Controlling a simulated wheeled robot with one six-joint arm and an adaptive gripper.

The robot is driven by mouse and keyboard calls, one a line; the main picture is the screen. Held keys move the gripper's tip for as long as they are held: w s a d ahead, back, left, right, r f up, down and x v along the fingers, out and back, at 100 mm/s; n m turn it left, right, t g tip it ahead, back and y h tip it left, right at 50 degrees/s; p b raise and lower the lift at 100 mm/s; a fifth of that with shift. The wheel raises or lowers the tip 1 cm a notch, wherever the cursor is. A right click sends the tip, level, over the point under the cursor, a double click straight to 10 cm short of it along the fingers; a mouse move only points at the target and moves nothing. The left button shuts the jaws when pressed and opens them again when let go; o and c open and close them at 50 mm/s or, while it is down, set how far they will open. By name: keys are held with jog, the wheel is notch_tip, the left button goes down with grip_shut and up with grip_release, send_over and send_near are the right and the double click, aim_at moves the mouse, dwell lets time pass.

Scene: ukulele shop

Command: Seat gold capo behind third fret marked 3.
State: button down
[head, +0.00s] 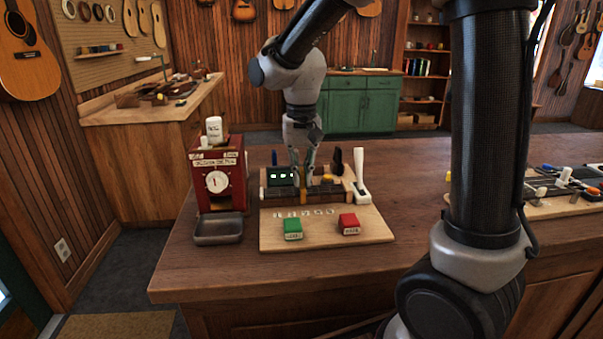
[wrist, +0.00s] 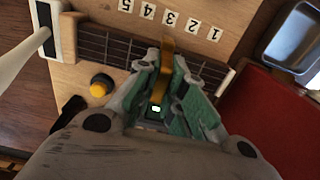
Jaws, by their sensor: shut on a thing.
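My gripper (head: 308,183) is down at the short dark fretboard (head: 282,193) on the wooden board. In the wrist view my gripper (wrist: 165,62) is shut on the gold capo (wrist: 167,46), an upright-looking narrow gold bar. The capo lies across the fretboard (wrist: 122,50) in that view, its outer end close to the label 3 (wrist: 169,17). I cannot tell whether it touches the strings. Number labels run from 5 (wrist: 125,5) at left to 1 (wrist: 215,33) at right.
A yellow button (wrist: 101,85) and white-handled lever (head: 360,175) stand right of my gripper in the head view. Green (head: 293,229) and red (head: 349,224) blocks sit in front.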

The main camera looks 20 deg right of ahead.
aim_at(301, 169)
jog(key=shift+f, duration=0.55)
dwell(0.4)
jog(key=c, duration=1.8)
grip_release()
jog(key=shift+r, duration=5.45)
